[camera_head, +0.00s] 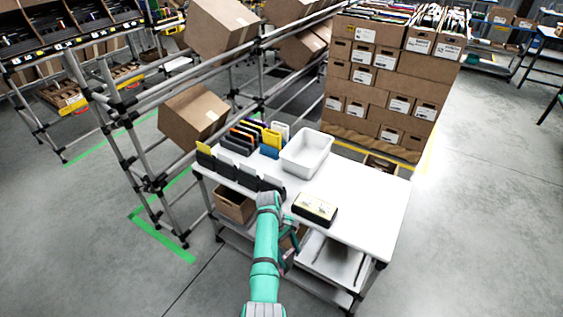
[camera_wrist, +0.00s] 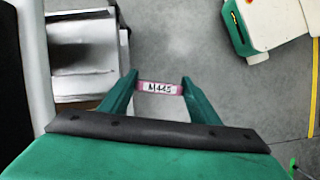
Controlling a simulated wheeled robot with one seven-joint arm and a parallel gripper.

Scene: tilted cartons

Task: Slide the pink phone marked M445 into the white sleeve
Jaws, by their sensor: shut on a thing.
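My gripper (camera_wrist: 160,86) is shut on the pink phone (camera_wrist: 159,88). The mark M445 reads upright on the phone's edge between the two green fingertips. In the head view my gripper is mostly hidden behind my arm, near the table's front edge, with a bit of pink at its end. The wrist view shows grey floor beneath it. Several thin sleeves or cases stand in rows on the left of the white table (camera_head: 371,204). A white upright piece (camera_head: 281,128) stands at their back; I cannot tell whether it is the white sleeve.
The table's right part is clear. A metal rack with tilted cartons (camera_head: 194,116) stands left. Stacked cartons (camera_head: 385,85) stand behind.

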